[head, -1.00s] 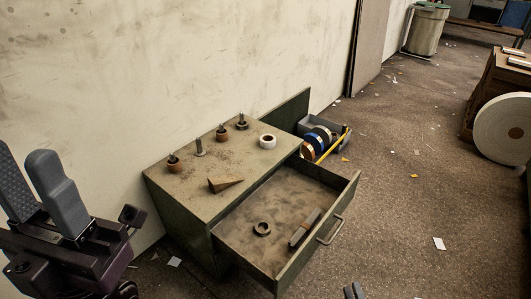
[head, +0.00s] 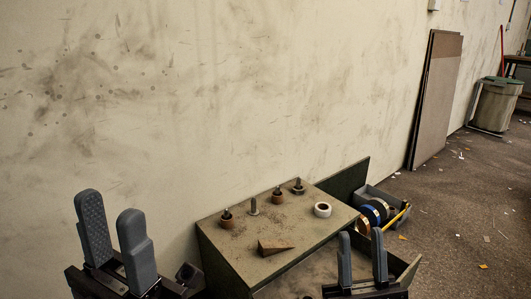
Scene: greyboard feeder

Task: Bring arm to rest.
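My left gripper (head: 115,240) is at the lower left of the head view, its two grey fingers upright, apart and empty. My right gripper (head: 362,262) is at the bottom, right of centre, in front of the cabinet's drawer area. Its two grey fingers point up with a gap between them and nothing held. The dark green cabinet (head: 225,262) stands behind both grippers. Its drawer (head: 402,268) is open, and the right gripper hides much of it.
On the cabinet top are a wooden wedge (head: 274,247), a white tape roll (head: 322,209) and several posts, some with brown rings. A grey bin (head: 372,197) with tape rolls sits behind. Boards (head: 437,100) lean on the wall (head: 250,80). A trash can (head: 496,105) stands far right.

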